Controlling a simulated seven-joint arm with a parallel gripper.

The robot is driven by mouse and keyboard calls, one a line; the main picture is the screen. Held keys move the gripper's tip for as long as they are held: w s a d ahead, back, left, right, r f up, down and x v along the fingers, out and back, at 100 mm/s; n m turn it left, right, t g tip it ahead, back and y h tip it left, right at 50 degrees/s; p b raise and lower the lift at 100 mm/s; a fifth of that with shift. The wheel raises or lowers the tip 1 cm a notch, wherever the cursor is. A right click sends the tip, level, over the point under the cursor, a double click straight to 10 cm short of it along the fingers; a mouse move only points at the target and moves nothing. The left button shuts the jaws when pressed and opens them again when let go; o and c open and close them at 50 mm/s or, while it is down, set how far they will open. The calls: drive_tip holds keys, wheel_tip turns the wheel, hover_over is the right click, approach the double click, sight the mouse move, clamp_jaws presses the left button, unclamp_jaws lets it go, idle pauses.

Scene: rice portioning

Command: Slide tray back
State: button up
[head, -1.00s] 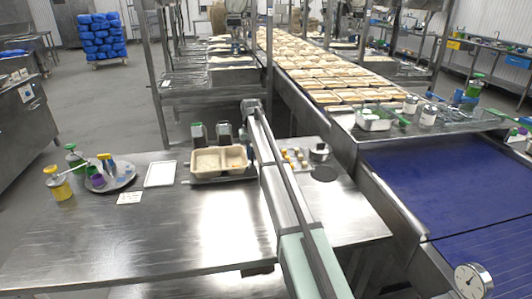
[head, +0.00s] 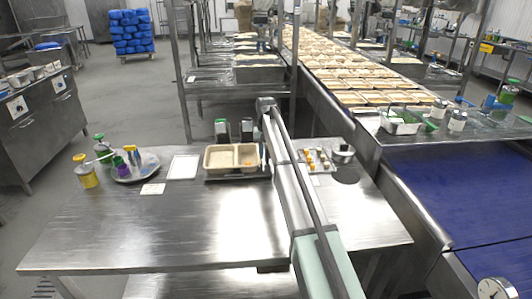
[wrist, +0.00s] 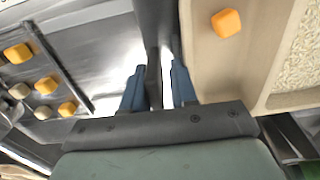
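The beige two-compartment tray (head: 238,170) sits on a dark base plate (head: 238,179) at the back of the steel table. Its left compartment holds rice and its right one an orange cube (head: 248,163). In the wrist view the tray wall (wrist: 200,60) stands just right of my fingers. My gripper (wrist: 156,85) is at the tray's right end with its blue fingers apart. A dark bar runs between them, with a bright gap beside the right finger. Whether that finger touches the tray is unclear.
A white board (head: 183,167) lies close left of the tray. Two dark devices (head: 234,130) stand behind it. Orange and pale cubes (wrist: 42,87) lie right of my gripper in the head view. The front of the table is clear.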

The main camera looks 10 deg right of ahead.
wheel_tip(320, 180, up, 14)
idle(0.6)
drive_tip(key=shift+f, duration=0.1)
